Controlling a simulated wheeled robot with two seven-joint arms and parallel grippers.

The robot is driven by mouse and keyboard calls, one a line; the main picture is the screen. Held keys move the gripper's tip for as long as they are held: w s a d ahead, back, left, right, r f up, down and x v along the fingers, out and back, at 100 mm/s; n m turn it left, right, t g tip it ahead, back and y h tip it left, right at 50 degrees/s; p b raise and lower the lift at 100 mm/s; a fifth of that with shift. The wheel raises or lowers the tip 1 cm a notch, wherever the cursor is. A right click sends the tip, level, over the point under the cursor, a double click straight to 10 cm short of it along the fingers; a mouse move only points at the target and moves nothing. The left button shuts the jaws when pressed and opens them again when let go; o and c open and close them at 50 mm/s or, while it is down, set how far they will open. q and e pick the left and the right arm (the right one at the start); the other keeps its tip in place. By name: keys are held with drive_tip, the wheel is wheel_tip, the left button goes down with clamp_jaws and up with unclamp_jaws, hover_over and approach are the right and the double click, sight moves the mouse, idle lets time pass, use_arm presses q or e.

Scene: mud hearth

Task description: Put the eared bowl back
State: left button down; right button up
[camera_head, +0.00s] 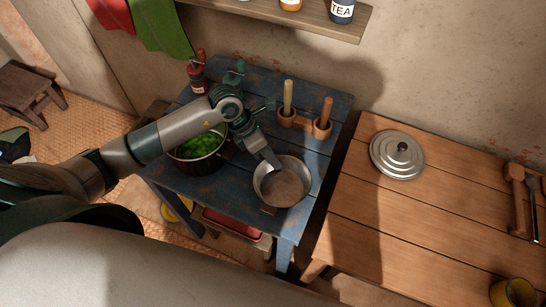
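The eared bowl (284,189), a round metal bowl with a brownish inside, sits at the front right of the blue table (231,195). A small tab shows at its near side. My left gripper (270,161) reaches down from the upper left, with its fingertips at the bowl's far left rim. The fingers overlap the rim, and I cannot tell whether they are closed on it or whether the bowl is raised. The far ear is not clearly visible. My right gripper is not in view.
A dark pot of green food (199,147) stands left of the bowl, under my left arm.

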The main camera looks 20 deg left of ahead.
use_arm(q)
drive_tip(key=shift+f, duration=0.1)
drive_tip(key=c, duration=2)
unclamp_jaws()
drive_tip(key=shift+r, duration=0.2)
drive_tip(key=shift+a+r, duration=0.15)
drive_tip(key=shift+a, duration=0.05)
drive_tip(key=shift+b+v, duration=1.7)
drive_tip(key=shift+v, duration=4)
drive_tip(key=shift+d+r, duration=0.1)
